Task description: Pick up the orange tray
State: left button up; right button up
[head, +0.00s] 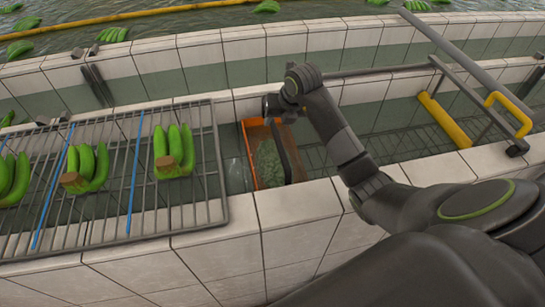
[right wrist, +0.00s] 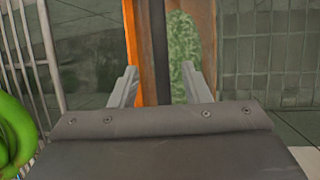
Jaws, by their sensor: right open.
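The orange tray (head: 249,160) sits low in the water channel, just right of the wire rack, partly hidden by my right arm. A dark bar (head: 284,155) crosses it, and a green speckled surface shows inside. In the right wrist view the tray's orange side (right wrist: 131,32) stands upright beyond the jaws, with the dark bar (right wrist: 153,50) in front of it. My right gripper (head: 276,112) is over the far end of the tray. Its fingers (right wrist: 159,87) are apart, one on each side of the dark bar's line, with nothing clearly held. My left gripper is not in view.
The wire rack (head: 205,215) at left holds green banana bunches (head: 174,152) between blue dividers. A white tiled wall (head: 300,203) runs along the near side. Grey rails and a yellow bar (head: 444,120) stand at right. More bananas float in water at the back.

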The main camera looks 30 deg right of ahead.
aim_at(275, 127)
jog(key=shift+f, duration=0.3)
jog(key=x, duration=0.1)
jog(key=p+x, duration=0.1)
jog(key=x, duration=0.1)
jog(key=shift+s+a+f+p, duration=0.1)
jog(key=shift+s+f+p, duration=0.1)
jog(key=shift+f+p, duration=0.15)
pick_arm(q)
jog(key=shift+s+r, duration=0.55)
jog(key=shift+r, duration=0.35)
pick_arm(e)
jog(key=shift+w+f, duration=0.3)
jog(key=shift+f, duration=0.3)
grip_shut()
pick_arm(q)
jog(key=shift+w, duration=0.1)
pick_arm(e)
jog(key=shift+r, duration=0.1)
